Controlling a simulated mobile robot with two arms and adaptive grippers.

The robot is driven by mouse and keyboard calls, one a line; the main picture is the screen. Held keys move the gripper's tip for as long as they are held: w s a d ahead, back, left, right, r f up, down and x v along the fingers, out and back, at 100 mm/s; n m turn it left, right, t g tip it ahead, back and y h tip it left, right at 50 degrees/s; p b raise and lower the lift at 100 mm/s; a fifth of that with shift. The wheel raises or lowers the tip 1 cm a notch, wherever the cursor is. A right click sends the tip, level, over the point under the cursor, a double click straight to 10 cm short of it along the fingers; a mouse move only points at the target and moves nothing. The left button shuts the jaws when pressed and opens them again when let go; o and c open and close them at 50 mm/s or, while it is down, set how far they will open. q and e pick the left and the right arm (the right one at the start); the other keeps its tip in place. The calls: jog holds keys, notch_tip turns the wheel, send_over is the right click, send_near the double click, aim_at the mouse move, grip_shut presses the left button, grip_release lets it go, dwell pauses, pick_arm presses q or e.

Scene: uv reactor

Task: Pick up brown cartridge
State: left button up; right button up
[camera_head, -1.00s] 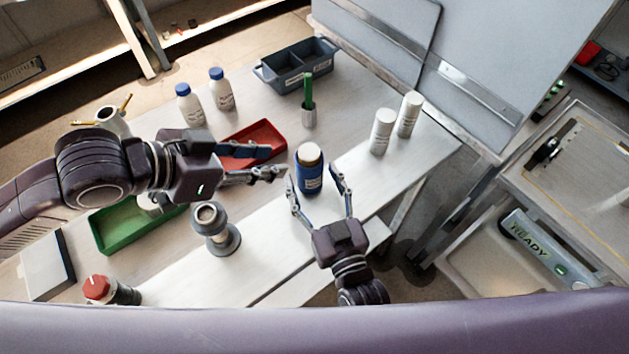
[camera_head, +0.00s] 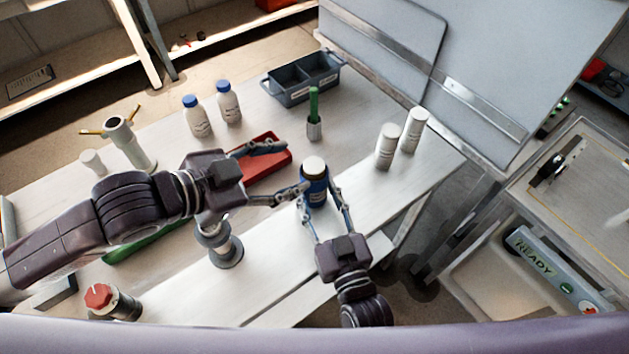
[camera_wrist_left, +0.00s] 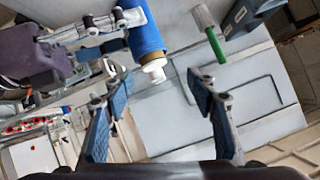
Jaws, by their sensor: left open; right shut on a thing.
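A blue cylinder (camera_head: 315,191) with a brown band and a pale cap (camera_head: 314,164) stands upright near the bench's front edge. The brown band is the only brown I make out on it. My right gripper (camera_head: 319,200) is shut on its blue body from the front. My left gripper (camera_head: 294,167) is open and empty, just left of the cylinder, its lower fingertip close to it; contact is unclear. In the left wrist view the blue cylinder (camera_wrist_left: 145,38) and its cap (camera_wrist_left: 153,72) show beyond the open left fingers (camera_wrist_left: 158,88).
A red tray (camera_head: 268,165) lies behind my left gripper. A grey flanged stand (camera_head: 224,252) is below my left arm. A green-topped holder (camera_head: 314,128) and two white cylinders (camera_head: 387,147) (camera_head: 415,130) stand behind and to the right. The front right bench strip is clear.

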pick_arm(q)
jog(key=d+m+t, duration=0.1)
jog(key=d+m, duration=0.1)
jog(key=m+t+y, duration=0.3)
jog(key=m+t, duration=0.5)
jog(key=m, duration=1.6)
send_near(310, 175)
jog(key=x, duration=0.5)
jog(key=shift+w+r, duration=0.25)
jog(key=shift+w, duration=0.15)
jog(key=shift+f+x, duration=0.15)
jog(key=shift+x, duration=1.45)
jog(key=shift+f+x, duration=0.1)
jog(key=shift+x, duration=1.5)
jog(key=shift+d, duration=0.1)
jog(key=shift+c, duration=0.3)
